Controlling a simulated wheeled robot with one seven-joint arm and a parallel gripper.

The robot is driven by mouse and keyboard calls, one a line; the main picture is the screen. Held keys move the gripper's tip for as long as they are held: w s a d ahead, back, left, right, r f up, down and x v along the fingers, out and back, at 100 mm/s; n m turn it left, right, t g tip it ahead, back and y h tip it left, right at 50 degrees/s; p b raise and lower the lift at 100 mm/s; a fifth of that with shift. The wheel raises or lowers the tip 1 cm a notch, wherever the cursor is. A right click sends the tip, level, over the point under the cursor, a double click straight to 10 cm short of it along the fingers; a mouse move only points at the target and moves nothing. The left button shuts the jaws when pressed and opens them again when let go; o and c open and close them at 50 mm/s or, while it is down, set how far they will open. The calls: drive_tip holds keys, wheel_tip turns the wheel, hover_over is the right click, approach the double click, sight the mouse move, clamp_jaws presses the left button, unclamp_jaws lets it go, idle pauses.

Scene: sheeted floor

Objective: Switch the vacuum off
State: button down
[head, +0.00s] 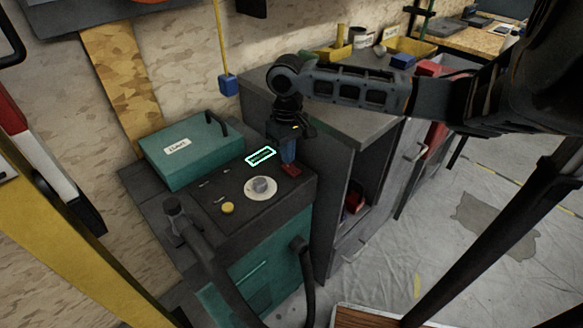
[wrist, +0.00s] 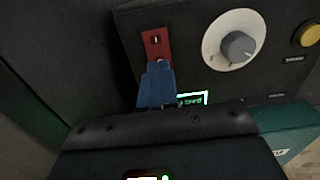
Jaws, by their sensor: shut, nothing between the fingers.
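The vacuum is a teal and black machine (head: 215,213) with a dark control panel on top. A red switch plate (head: 291,170) sits at the panel's right corner; in the wrist view the red plate (wrist: 155,38) has a small dark rocker with a light mark. My gripper (head: 289,163) points down with its blue fingertips together and empty. In the wrist view the fingertips (wrist: 157,66) are at the lower edge of the red plate and hide part of it. I cannot tell whether they touch. A green-lit display (head: 261,156) glows beside the switch.
The panel also holds a grey knob on a white dial (head: 261,187) and a yellow button (head: 227,208). A black hose (head: 215,262) rises in front. A teal box (head: 186,150) stands behind. A grey cabinet (head: 345,120) stands close on the right. Open sheeted floor (head: 480,220) lies further right.

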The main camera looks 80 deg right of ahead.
drive_tip(key=shift+f+b, duration=0.45)
drive_tip(key=shift+f, duration=0.5)
idle(0.5)
wheel_tip(320, 180, up, 7)
drive_tip(key=p, duration=0.7)
idle(0.7)
